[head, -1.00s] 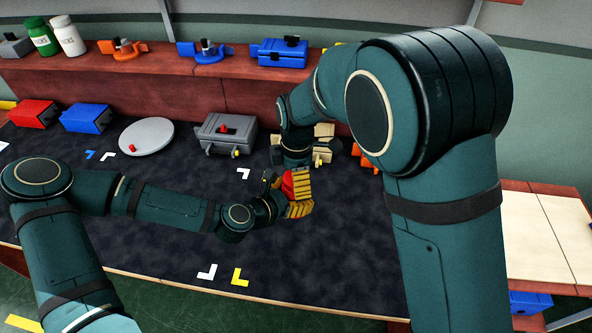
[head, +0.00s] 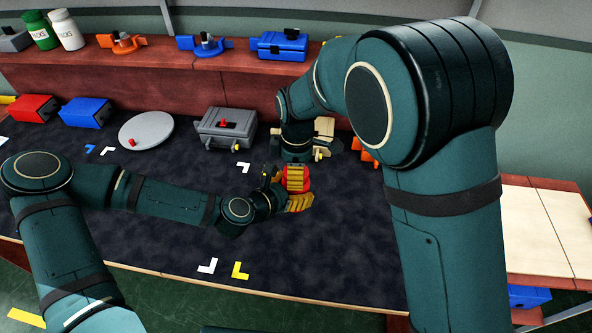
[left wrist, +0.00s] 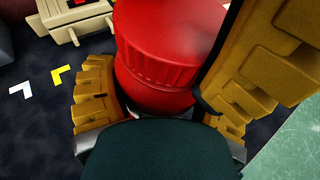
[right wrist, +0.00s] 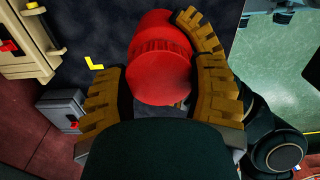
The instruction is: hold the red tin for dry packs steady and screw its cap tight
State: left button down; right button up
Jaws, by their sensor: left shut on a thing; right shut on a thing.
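The red tin (head: 307,182) is between my two grippers above the dark mat, mostly hidden by their yellow fingers in the head view. My left gripper (head: 300,203) is shut on its body (left wrist: 150,97) from the left and low. My right gripper (head: 295,178) comes from above and is shut around the ridged red cap (right wrist: 158,48). In the left wrist view the cap (left wrist: 160,35) sits on the body, and a thin dark line shows below its ridges. I cannot tell how tightly it is seated.
A grey case (head: 228,127), a grey round plate (head: 146,131), a blue box (head: 86,112) and a red box (head: 33,108) stand behind. Cream boxes (right wrist: 28,40) are close to my right arm. The front of the mat (head: 160,240) is clear apart from corner marks.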

jog(key=o, duration=1.3)
jog(key=shift+c, duration=0.2)
jog(key=shift+r, duration=2.25)
jog(key=shift+o, duration=0.3)
jog(key=shift+r, duration=0.1)
jog(key=shift+d+r+n, duration=0.1)
jog(key=shift+r+n, duration=1.5)
jog(key=shift+r, duration=0.05)
jog(key=shift+f, duration=4.05)
